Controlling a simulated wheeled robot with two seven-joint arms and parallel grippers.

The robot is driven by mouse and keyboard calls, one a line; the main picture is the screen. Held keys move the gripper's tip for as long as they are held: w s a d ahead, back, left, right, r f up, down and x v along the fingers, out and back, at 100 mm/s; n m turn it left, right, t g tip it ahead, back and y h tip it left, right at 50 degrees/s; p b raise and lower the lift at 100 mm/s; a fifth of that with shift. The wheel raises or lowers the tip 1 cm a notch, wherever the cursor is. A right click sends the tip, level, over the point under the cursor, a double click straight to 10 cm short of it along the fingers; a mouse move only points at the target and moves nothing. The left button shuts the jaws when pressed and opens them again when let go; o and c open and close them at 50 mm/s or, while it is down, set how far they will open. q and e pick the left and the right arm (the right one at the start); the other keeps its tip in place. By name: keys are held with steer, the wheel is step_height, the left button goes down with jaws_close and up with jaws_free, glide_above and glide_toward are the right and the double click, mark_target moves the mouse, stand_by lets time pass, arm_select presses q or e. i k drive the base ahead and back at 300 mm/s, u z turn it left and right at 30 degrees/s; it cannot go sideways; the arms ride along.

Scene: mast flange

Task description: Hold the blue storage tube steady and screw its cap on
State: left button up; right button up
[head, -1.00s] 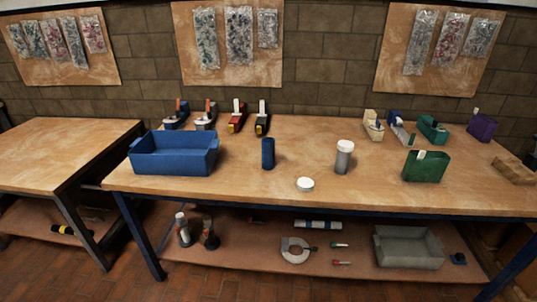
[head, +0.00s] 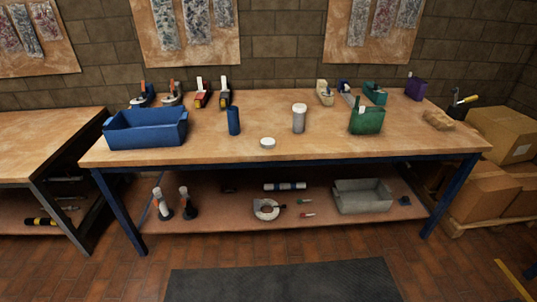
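The blue storage tube (head: 233,121) stands upright on the workbench, right of a blue bin. A white round cap (head: 267,142) lies flat on the bench top, to the right of the tube and closer to the front edge. A grey tube with a white cap (head: 299,118) on it stands upright further right. Neither of my grippers shows in the head view.
The wooden workbench (head: 200,152) has a blue bin (head: 146,129) at left and a green holder (head: 367,121) at right. Tape dispensers line the back. A lower shelf holds a grey bin (head: 362,196). A dark mat (head: 280,282) lies on the clear floor in front.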

mark_target(233, 112)
steer(key=u, duration=0.6)
steer(key=i, duration=1.5)
steer(key=u, duration=0.05)
